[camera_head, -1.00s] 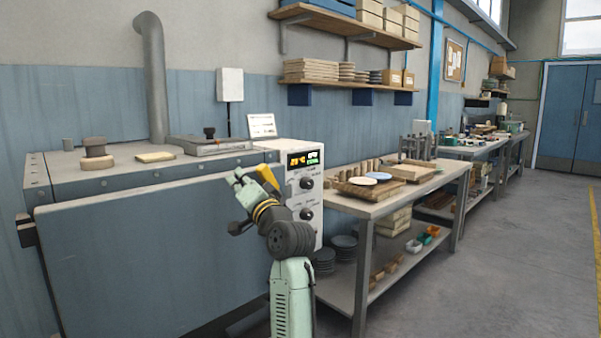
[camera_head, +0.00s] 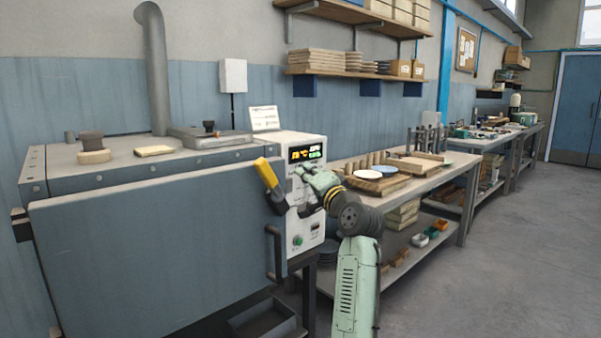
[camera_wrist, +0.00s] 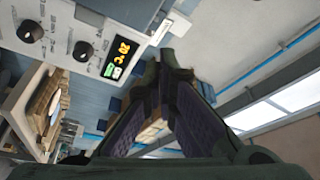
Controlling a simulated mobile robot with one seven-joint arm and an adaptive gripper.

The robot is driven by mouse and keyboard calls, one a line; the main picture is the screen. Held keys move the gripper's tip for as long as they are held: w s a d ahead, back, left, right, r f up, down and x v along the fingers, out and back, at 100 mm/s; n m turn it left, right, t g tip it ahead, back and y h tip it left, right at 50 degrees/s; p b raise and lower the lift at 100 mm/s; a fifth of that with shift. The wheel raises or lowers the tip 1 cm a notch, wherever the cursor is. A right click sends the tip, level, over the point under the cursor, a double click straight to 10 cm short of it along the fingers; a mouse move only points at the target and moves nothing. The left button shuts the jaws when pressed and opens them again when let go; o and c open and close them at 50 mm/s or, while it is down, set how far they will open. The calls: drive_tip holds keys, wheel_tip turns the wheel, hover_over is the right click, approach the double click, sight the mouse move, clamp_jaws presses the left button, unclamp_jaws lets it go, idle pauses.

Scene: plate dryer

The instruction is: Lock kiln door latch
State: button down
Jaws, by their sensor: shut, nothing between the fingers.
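The kiln (camera_head: 110,170) fills the left of the head view, its broad blue-grey door (camera_head: 150,240) facing me. I cannot tell whether the door is fully flush. The latch lever (camera_head: 265,173), with a yellow grip and dark lower end, leans up and left at the door's upper right edge. My gripper (camera_head: 300,174) is just right of the latch, in front of the control panel, with no clear contact. In the wrist view my gripper (camera_wrist: 168,62) has its fingertips together with nothing between them. The latch is not visible there.
The control panel (camera_head: 308,190) with knobs and a lit display is close behind my gripper; its display (camera_wrist: 122,50) shows in the wrist view. A dark door handle (camera_head: 274,250) hangs below the latch. A workbench (camera_head: 440,185) stands to the right. The floor at right is clear.

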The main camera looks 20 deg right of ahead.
sight(268, 181)
drive_tip(key=w+a+p, duration=0.3)
drive_tip(key=w, duration=0.3)
drive_tip(key=shift+w+a+f+p, duration=0.35)
drive_tip(key=shift+p, duration=0.05)
drive_tip(key=shift+a, duration=0.1)
idle(0.3)
